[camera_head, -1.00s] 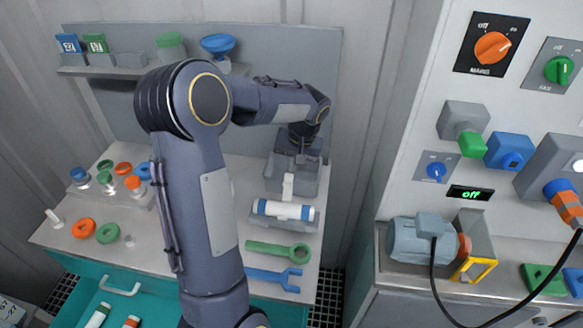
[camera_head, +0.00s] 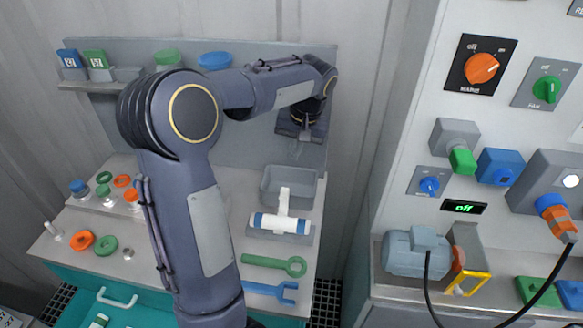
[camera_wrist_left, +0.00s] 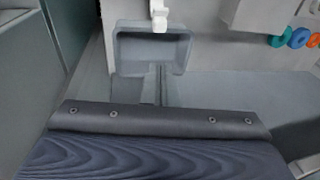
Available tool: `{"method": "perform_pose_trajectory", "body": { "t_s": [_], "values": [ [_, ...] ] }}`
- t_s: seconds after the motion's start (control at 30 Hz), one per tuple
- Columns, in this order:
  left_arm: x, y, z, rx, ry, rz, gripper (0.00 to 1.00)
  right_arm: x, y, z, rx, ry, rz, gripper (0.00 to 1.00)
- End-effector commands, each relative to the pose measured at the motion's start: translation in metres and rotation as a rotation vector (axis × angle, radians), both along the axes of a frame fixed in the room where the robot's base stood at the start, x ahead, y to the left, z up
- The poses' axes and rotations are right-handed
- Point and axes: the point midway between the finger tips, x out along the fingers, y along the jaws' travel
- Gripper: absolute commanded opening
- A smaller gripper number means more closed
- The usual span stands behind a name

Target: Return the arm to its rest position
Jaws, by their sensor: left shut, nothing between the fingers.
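My left arm comes up through the middle of the head view and bends right at the elbow. My left gripper (camera_head: 298,150) hangs from its end, pointing down, above and behind the open grey bin (camera_head: 266,188) on the bench. Its jaws are shut and empty. The bin also shows in the wrist view (camera_wrist_left: 185,55), looking empty. In front of it a white cylinder with blue bands (camera_head: 280,223) lies in a grey cradle (camera_head: 306,238), apart from the gripper. My right gripper is out of view.
A green wrench (camera_head: 262,262) and a blue wrench (camera_head: 262,288) lie at the bench front. Coloured rings and caps are at the left. A shelf with containers (camera_head: 100,88) is on the back panel. A control cabinet (camera_head: 400,180) stands right, with a motor (camera_head: 405,255) beside it.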

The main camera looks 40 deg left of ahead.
Motion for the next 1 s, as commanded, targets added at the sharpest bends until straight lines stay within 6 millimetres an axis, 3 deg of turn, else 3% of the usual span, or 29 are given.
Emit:
{"method": "perform_pose_trajectory", "body": {
  "t_s": [0.2, 0.6, 0.77, 1.0],
  "values": [
    [0.007, -0.003, 0.028, 0.000, -0.001, -0.002, 0.00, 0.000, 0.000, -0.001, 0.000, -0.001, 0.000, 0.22],
    [0.000, -0.008, 0.036, -0.019, -0.013, -0.017, 0.00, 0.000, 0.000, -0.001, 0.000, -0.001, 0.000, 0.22],
    [-0.037, -0.029, 0.044, -0.100, -0.079, -0.096, 0.00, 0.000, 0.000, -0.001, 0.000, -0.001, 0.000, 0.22],
    [-0.119, -0.084, 0.038, -0.265, -0.246, -0.253, 0.00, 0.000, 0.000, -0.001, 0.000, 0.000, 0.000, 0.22]
  ]
}}
